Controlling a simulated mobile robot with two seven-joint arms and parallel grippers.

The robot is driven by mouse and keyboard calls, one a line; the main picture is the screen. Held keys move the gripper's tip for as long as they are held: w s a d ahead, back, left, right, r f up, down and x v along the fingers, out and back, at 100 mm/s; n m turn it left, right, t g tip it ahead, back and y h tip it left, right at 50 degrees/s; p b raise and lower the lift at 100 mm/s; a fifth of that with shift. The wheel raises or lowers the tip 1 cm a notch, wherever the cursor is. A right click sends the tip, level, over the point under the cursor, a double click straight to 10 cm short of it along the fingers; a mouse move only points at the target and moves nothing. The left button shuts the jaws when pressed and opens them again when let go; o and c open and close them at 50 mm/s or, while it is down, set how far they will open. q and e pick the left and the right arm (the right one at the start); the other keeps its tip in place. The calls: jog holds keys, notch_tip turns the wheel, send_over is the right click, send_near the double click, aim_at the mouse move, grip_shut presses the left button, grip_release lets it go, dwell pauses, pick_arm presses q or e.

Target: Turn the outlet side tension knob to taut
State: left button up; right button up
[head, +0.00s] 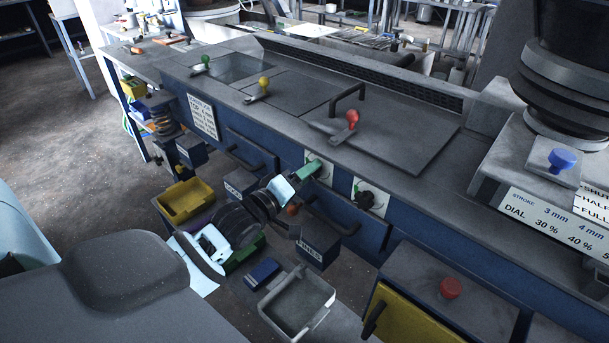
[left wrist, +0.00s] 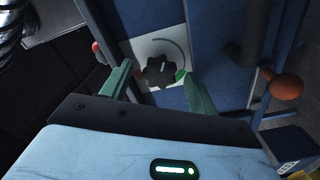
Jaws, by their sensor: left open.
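In the left wrist view a black lobed knob (left wrist: 160,71) sits on a white plate (left wrist: 143,47) with a dark arc and a green mark. My left gripper (head: 312,170) has pale green fingers at the front panel in the head view. In the left wrist view its fingers (left wrist: 158,88) are open on either side of the knob, apart from it as far as I can tell. In the head view the gripper largely hides this knob. A second black knob (head: 368,198) on a white plate is to the right. No readable label tells which knob is the outlet side.
Dark handles (head: 335,215) stick out from the blue panel. An orange ball-ended lever (left wrist: 285,87) stands right of the gripper. A box labelled FINES (head: 316,248), a grey tray (head: 297,303) and a yellow bin (head: 186,200) sit below. Red knob (head: 352,117) stands on the deck.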

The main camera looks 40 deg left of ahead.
pick_arm(q)
jog(key=c, duration=0.9)
jog(key=shift+c, duration=0.2)
